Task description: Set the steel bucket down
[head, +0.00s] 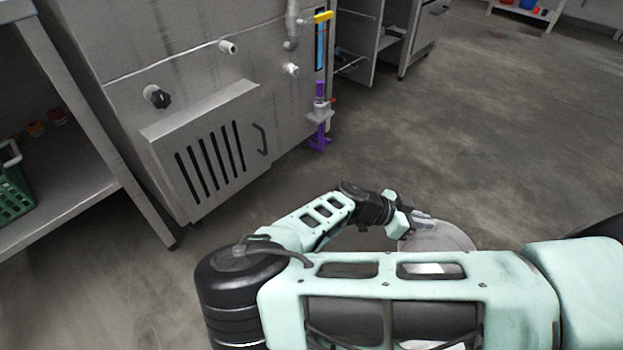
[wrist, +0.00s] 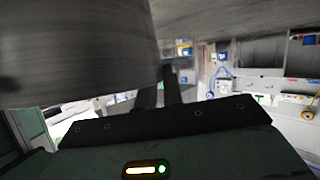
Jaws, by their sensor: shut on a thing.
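The steel bucket (head: 447,236) is a round grey vessel at the lower middle right of the head view, partly hidden behind my arm. In the wrist view its curved grey wall (wrist: 75,50) fills the upper left, close to the camera. My gripper (head: 422,217) is shut on the bucket at its upper edge. In the wrist view the dark fingers of my gripper (wrist: 160,90) reach up beside the wall. The bucket's underside is hidden, so I cannot tell whether it touches the floor.
A large steel machine (head: 210,120) with a slotted panel stands at the left. A steel shelf (head: 75,205) with a green crate (head: 14,190) is at the far left. A purple fixture (head: 319,130) stands at the machine's corner. The concrete floor (head: 480,130) beyond the bucket is clear.

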